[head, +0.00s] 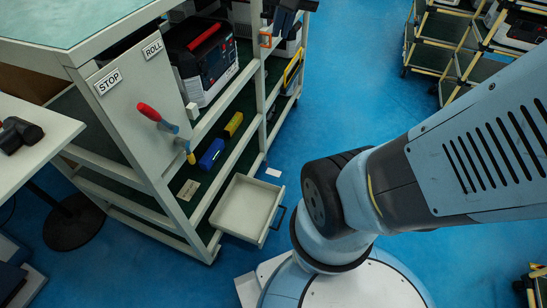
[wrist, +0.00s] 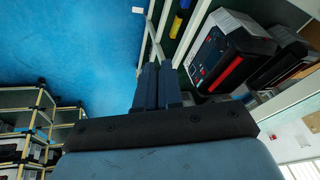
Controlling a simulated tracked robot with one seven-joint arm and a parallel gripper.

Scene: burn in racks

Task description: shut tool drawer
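The tool drawer (head: 243,207) is a shallow, pale, empty-looking tray. It is pulled out from the low right side of the rack in the head view, with a dark handle (head: 278,218) on its outer front. My gripper (wrist: 158,70) shows in the wrist view with its two dark blue fingers side by side, almost no gap and nothing seen between them. In the head view, a dark shape at the top edge looks like my gripper (head: 285,17), beside the rack and well away from the drawer. I cannot make out the drawer in the wrist view.
The pale rack (head: 128,165) has STOP and ROLL signs and a red-handled lever (head: 150,113). Yellow-edged carts (head: 440,45) stand at upper right. Blue floor is clear between them.

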